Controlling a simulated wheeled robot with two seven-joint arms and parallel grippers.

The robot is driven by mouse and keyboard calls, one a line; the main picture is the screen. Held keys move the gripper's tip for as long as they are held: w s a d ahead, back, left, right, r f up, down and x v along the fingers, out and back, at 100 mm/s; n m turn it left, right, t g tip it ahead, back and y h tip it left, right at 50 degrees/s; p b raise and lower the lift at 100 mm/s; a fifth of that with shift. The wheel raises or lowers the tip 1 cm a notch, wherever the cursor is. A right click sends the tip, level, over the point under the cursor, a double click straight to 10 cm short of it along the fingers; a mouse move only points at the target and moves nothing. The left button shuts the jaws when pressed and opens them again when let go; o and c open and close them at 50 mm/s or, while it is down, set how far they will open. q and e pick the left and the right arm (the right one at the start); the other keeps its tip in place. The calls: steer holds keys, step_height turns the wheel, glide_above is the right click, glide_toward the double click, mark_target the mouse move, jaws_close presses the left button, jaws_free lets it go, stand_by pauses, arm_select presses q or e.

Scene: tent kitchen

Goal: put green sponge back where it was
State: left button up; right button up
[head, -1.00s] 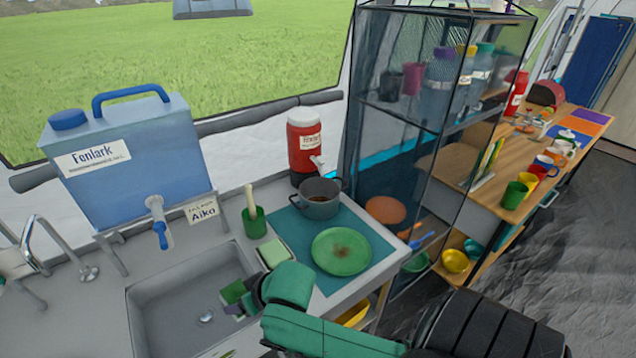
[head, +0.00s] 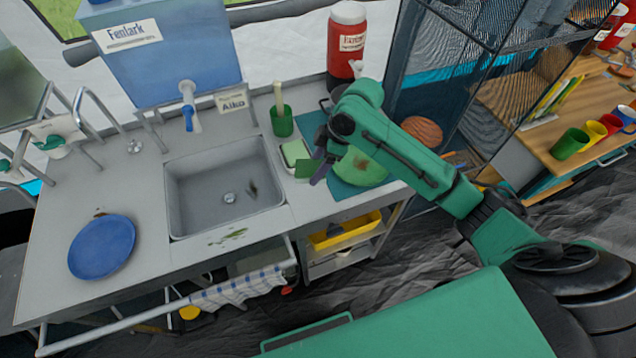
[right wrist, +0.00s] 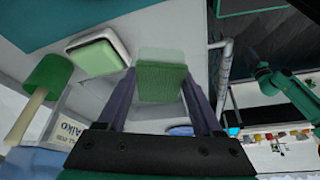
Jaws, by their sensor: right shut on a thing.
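My right gripper (head: 319,171) is shut on the green sponge (head: 305,167) and holds it near the right edge of the sink. The right wrist view shows the sponge (right wrist: 161,82) between the two fingers. Just behind it in the head view is a small white dish with a pale green inside (head: 294,150). This dish also shows in the right wrist view (right wrist: 97,57), apart from the sponge. Whether the pale green is a second sponge or the dish itself, I cannot tell. My left gripper is not seen.
A green cup with a handle in it (head: 281,122) stands behind the dish. A green plate (head: 360,170) lies on a teal mat (head: 341,191), partly hidden by my arm. The sink (head: 215,205) is left, with a blue plate (head: 101,247) beyond. A red dispenser (head: 345,42) stands behind.

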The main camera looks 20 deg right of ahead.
step_height(320, 180, down, 9)
steer(key=shift+r+p, duration=0.15)
steer(key=shift+p, duration=0.2)
steer(key=o, duration=1.3)
steer(key=b+v, duration=0.1)
steer(key=v, duration=1.1)
steer(key=shift+s+r, duration=0.1)
steer(key=shift+r, duration=0.05)
